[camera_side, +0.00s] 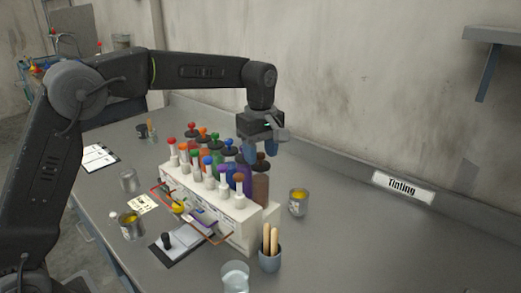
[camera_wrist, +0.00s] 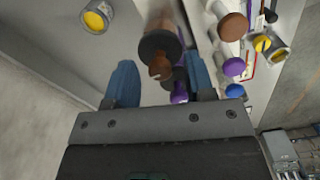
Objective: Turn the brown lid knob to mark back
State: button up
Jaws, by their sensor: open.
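The brown canister (camera_side: 261,187) stands at the right end of the white rack (camera_side: 238,232) in the side view. It has a dark lid (camera_side: 262,166) with a small brown knob on top. In the wrist view the dark lid (camera_wrist: 157,45) and the pointed brown lid knob (camera_wrist: 160,70) show near the middle. My gripper (camera_side: 260,150) is open and points down over the lid, with its blue fingers on either side of the knob. In the wrist view the open gripper (camera_wrist: 160,82) shows nothing clamped between its fingers. I cannot make out any marks on the lid.
White pumps with coloured caps, such as a brown cap (camera_side: 239,177) and a purple cap (camera_wrist: 234,66), stand along the rack's front. A tin of yellow paint (camera_side: 298,202) stands right of the rack. A grey cup of sticks (camera_side: 270,258) stands in front. The table's right side is clear.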

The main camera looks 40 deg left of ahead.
aim_at(259, 154)
notch_tip(259, 154, up, 14)
dwell(0.6)
jog(key=shift+f, duration=0.1)
jog(key=s+a+m+t, duration=0.3)
jog(key=s+m, duration=0.5)
jog(key=s, duration=0.7)
jog(key=s+f+m+t, duration=0.2)
jog(key=s+f+m, duration=0.5)
jog(key=s+f, duration=0.6)
jog(key=shift+s+a+t, duration=0.3)
jog(key=shift+s, duration=0.15)
